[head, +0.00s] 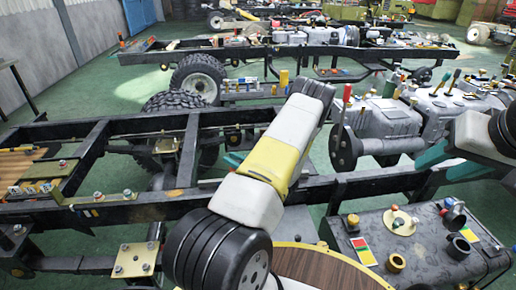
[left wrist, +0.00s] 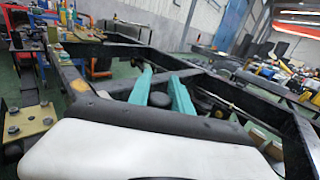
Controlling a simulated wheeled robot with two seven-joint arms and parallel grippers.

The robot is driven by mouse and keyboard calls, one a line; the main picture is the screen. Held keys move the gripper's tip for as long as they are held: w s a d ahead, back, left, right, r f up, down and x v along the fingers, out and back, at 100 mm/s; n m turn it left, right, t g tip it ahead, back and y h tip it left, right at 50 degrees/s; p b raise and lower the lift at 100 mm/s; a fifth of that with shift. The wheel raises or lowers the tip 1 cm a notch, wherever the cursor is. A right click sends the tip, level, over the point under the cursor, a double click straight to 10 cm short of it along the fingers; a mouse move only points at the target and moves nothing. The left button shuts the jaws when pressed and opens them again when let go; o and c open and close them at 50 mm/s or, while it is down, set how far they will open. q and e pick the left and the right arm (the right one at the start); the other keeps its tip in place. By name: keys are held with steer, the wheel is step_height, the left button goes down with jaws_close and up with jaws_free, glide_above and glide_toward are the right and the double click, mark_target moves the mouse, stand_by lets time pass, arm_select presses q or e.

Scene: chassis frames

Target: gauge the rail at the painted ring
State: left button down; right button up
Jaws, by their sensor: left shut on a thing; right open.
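The near chassis has a long black rail (head: 150,208) running across the head view; a painted ring on it cannot be made out. My left gripper (head: 233,160) is mostly hidden behind its own white and yellow arm, with only a bit of teal finger showing above the near rail. In the left wrist view its teal fingers (left wrist: 162,94) stand either side of a dark rounded thing (left wrist: 158,99), its kind unclear. Black frame rails (left wrist: 290,140) lie beyond. My right gripper (head: 446,164) is open, its teal fingers apart and empty, above the near rail's right end.
A grey engine (head: 385,122) stands behind the rail at the right. A dark tank top (head: 425,245) with several caps and small parts lies front right. A round wooden top (head: 325,272) is front centre. Another chassis (head: 270,50) stands behind, with green floor between.

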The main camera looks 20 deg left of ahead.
arm_select(q)
steer(key=s+a, duration=0.4)
steer(key=a, duration=0.3)
steer(key=shift+s+a, duration=0.15)
steer(key=shift+s, duration=0.1)
steer(key=c, duration=1.2)
jaws_free()
steer(key=shift+c, duration=0.2)
steer(key=v, duration=0.7)
steer(key=shift+d, duration=0.4)
